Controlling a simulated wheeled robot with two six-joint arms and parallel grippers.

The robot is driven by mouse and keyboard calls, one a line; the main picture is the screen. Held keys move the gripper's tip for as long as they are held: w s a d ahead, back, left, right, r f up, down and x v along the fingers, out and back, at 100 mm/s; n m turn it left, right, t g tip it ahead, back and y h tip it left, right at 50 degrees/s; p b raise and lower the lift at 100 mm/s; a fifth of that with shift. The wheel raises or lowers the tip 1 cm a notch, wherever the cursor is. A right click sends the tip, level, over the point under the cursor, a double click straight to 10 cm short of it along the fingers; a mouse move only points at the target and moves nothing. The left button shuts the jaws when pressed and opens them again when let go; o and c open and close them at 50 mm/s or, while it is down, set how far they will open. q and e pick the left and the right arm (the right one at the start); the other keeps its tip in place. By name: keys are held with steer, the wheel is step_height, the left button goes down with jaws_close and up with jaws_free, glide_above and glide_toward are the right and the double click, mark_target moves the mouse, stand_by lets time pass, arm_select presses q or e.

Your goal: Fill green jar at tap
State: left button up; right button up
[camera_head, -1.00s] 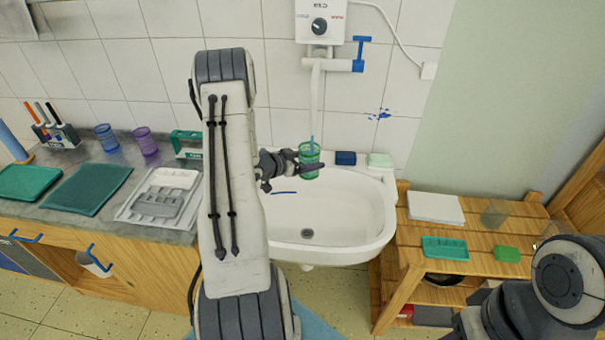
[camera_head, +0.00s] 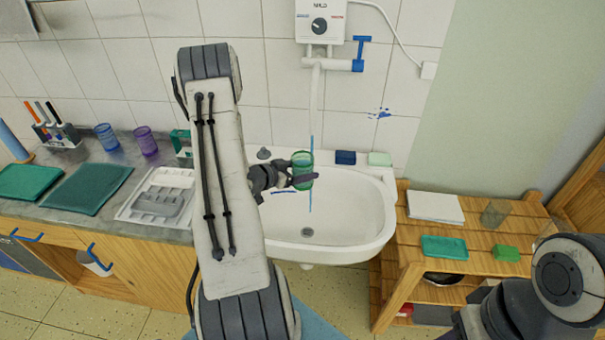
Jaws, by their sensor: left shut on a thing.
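The green jar (camera_head: 302,162) is upright in my left gripper (camera_head: 297,181), which is shut on it over the white sink (camera_head: 345,245). The tap (camera_head: 330,64) on the wall has a blue lever (camera_head: 361,52) and a white spout pointing down. A thin blue stream of water (camera_head: 311,200) falls from the spout. It passes at the jar's right edge and shows below the jar, down to the basin. The water level in the jar cannot be told. My right gripper is out of view; only part of my right arm shows at bottom right.
A blue sponge (camera_head: 345,157) and a pale green soap block (camera_head: 380,159) sit on the sink's back rim. The left counter holds a blue cup (camera_head: 106,138), a purple cup (camera_head: 146,142) and trays. A wooden shelf (camera_head: 410,255) stands right of the sink.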

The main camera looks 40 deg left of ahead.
arm_select(q)
steer(key=s+d, duration=0.2)
steer(key=s, duration=0.4)
steer(key=shift+s, duration=0.35)
stand_by(0.5)
